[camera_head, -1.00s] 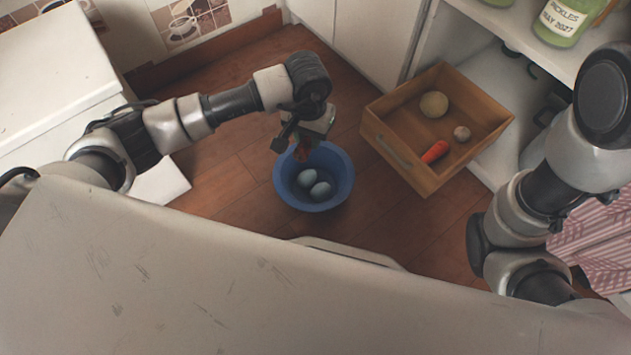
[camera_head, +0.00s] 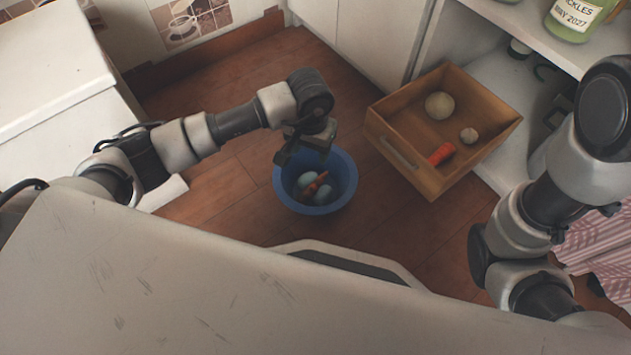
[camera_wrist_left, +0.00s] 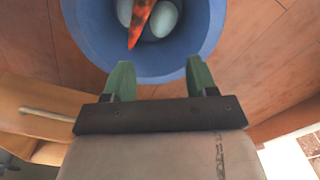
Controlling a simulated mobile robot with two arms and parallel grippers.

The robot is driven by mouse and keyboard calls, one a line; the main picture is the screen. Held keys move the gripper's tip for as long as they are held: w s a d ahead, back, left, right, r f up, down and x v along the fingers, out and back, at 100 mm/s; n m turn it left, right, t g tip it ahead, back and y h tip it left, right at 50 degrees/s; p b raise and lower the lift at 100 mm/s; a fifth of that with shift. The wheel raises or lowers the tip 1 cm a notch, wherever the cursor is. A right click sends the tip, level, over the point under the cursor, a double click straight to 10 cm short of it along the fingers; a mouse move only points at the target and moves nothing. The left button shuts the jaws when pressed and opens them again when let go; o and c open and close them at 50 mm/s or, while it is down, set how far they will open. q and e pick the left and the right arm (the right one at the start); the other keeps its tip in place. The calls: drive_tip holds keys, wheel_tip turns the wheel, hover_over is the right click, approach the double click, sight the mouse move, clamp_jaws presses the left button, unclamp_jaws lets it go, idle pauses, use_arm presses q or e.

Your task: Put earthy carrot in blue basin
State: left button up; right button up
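The blue basin (camera_head: 346,188) stands on the wooden floor; its wall also shows in the left wrist view (camera_wrist_left: 204,38). In it are two pale blue eggs (camera_head: 307,181). An orange-red carrot with dark, earthy patches (camera_head: 315,185) lies slanted across the eggs inside the basin. In the left wrist view the carrot (camera_wrist_left: 140,20) lies beyond the fingertips, apart from them. My left gripper (camera_head: 303,152) is just above the basin's far side, with its green fingers (camera_wrist_left: 160,78) spread and nothing between them. My right arm is at the right; its gripper is out of view.
A wooden drawer box (camera_head: 415,177) at the right holds another, cleaner carrot (camera_head: 441,154) and two round pale items (camera_head: 439,105). A shelf with a green pickle jar (camera_head: 575,18) is at the upper right.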

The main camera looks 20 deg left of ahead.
use_arm(q)
wheel_tip(320, 180, up, 11)
drive_tip(key=p, duration=0.7)
drive_tip(key=shift+f, duration=0.15)
